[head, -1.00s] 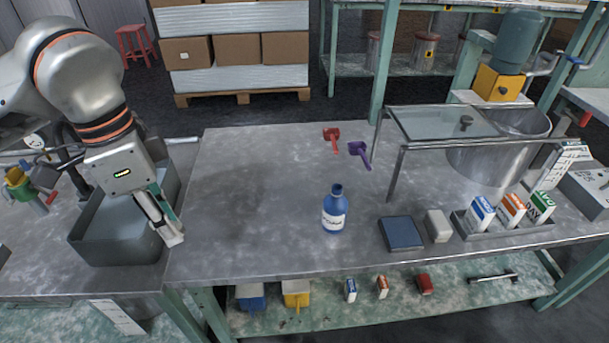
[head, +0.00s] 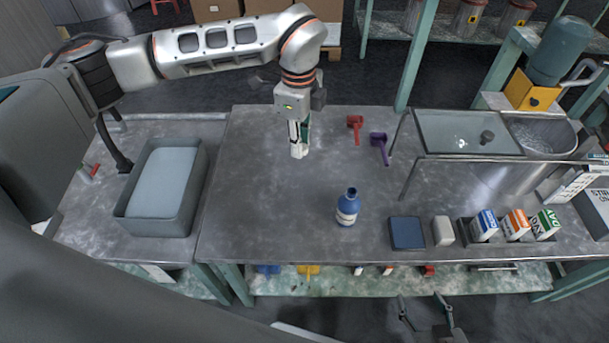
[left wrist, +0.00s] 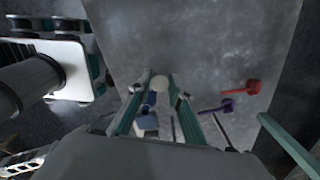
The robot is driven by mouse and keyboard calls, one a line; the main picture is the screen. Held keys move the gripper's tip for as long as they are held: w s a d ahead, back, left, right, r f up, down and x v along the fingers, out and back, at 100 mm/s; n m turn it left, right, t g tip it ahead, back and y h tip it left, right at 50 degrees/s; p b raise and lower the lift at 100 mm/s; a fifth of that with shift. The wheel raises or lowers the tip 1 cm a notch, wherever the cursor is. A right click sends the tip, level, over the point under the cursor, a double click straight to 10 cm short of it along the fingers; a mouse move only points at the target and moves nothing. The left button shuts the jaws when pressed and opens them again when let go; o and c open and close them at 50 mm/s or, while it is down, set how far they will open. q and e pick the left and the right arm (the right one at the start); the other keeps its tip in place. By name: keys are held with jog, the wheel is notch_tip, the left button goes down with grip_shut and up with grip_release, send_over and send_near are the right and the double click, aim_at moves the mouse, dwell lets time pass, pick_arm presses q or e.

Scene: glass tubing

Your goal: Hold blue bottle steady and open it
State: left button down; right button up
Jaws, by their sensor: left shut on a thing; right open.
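My right gripper (head: 425,312) is open and empty at the bottom edge, in front of the table.
A grey bin (head: 127,208) stands at the left. A red scoop (head: 355,123) and a purple scoop (head: 380,145) lie behind the bottle. A dark blue pad (head: 407,233), a pale block (head: 443,231) and a tray of cartons stand right. A glass-topped frame (head: 465,132) stands behind them.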

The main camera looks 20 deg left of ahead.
pick_arm(q)
jog(key=shift+f, duration=0.3)
send_over(302, 198)
notch_tip(302, 198, down, 14)
jog(key=shift+f+b, duration=0.2)
jog(key=shift+b, duration=0.1)
jog(key=shift+f, duration=2.7)
jog(key=shift+f+b, duration=0.1)
jog(key=shift+b, duration=0.2)
jog(key=c, duration=1.8)
grip_release()
jog(key=shift+c, duration=0.2)
notch_tip(302, 198, up, 12)
jog(key=shift+p, duration=0.45)
